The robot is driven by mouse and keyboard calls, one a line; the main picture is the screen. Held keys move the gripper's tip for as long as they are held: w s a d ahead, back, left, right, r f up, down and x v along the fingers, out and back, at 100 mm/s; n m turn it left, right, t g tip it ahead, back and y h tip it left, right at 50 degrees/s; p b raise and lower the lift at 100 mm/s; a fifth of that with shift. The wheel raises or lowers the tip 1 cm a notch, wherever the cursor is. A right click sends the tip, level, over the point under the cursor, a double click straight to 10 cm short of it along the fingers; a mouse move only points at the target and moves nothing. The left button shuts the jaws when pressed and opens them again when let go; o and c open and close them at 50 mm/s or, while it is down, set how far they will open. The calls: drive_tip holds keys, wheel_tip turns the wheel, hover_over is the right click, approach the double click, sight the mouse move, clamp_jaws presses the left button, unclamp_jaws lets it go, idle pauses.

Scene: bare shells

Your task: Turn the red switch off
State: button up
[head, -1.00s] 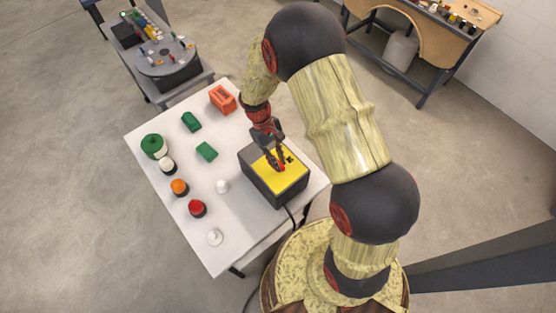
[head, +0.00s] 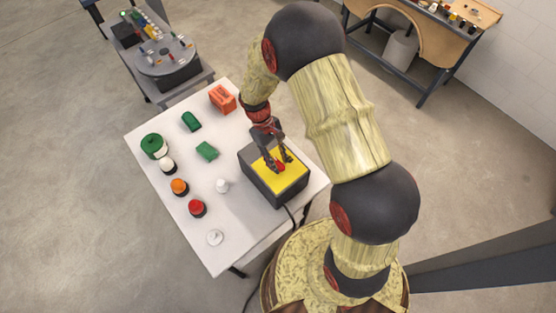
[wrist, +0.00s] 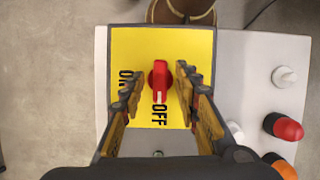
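The red switch (wrist: 159,72) is a rotary knob on the yellow face (wrist: 205,45) of a dark box. It shows in the head view too (head: 281,168), partly behind the fingers. The face is printed ON on the left and OFF at the lower middle in the wrist view. The white mark on the knob points down at OFF. My gripper (wrist: 158,95) is open and empty, with one finger on each side of the knob and a visible gap on both sides. It shows over the box in the head view (head: 279,163).
The dark box (head: 262,185) stands at the right edge of a white table (head: 235,225). On the table are an orange-red block (head: 222,99), green blocks (head: 207,151), a green round piece (head: 154,146) and several buttons, including a red one (head: 197,208).

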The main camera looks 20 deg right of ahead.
drive_tip(key=v, duration=1.2)
drive_tip(key=s+d+r+m+t+y+b, duration=0.1)
drive_tip(key=s+r+m+t+b, duration=0.1)
drive_tip(key=s+r+t+b, duration=0.3)
drive_tip(key=s+d+r+m+t+b, duration=0.1)
drive_tip(key=s+r+t+b, duration=0.3)
drive_tip(key=s+b, duration=0.5)
drive_tip(key=s+r+m, duration=0.1)
drive_tip(key=s+r, duration=0.1)
drive_tip(key=s, duration=0.2)
drive_tip(key=shift+s+t+y, duration=0.3)
drive_tip(key=shift+t+y, duration=0.1)
drive_tip(key=shift+a, duration=0.1)
